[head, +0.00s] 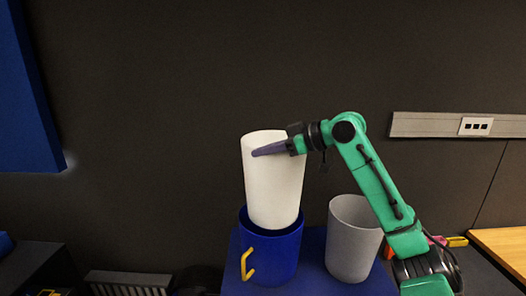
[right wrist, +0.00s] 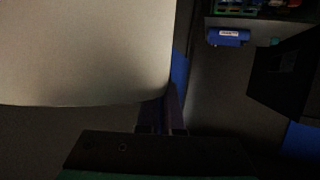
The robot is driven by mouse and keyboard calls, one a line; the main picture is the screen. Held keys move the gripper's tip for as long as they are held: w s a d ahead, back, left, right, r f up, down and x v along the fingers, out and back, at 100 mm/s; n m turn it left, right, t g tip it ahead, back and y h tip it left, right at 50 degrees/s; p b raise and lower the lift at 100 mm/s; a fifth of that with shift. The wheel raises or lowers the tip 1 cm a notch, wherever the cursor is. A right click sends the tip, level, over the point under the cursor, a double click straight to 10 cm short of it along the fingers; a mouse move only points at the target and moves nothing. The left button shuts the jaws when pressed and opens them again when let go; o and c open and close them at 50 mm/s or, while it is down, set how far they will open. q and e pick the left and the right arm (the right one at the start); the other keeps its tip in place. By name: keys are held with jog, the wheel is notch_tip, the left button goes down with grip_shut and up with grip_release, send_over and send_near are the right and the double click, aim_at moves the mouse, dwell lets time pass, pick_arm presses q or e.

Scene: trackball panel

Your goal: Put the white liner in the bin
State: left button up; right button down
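The white liner (head: 273,185) stands nearly upright above the blue bin (head: 270,262), which has a yellow handle on its front left. The liner's lower end is at the bin's mouth; I cannot tell how far inside it is. My right gripper (head: 268,149) is at the liner's upper part, one purple finger lying across its near side. The other finger is hidden, and the gripper appears shut on the liner. In the right wrist view the liner (right wrist: 85,50) fills the upper left, next to a dark finger. My left gripper is not in view.
A light grey container (head: 352,245) stands right of the bin on the same blue stand (head: 313,280). A wooden surface (head: 503,247) is at the far right. A dark wall with a socket strip (head: 420,124) is behind.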

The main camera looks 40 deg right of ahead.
aim_at(261, 201)
jog(key=shift+w+f+b, duration=0.15)
jog(key=shift+f+b, duration=0.35)
jog(key=shift+f, duration=0.2)
jog(key=shift+f+b, duration=1.8)
jog(key=shift+f, duration=0.15)
jog(key=shift+r+p, duration=0.1)
jog(key=shift+p, duration=0.2)
jog(key=shift+w, duration=0.35)
jog(key=shift+f+b, duration=4.3)
jog(key=shift+f, duration=0.8)
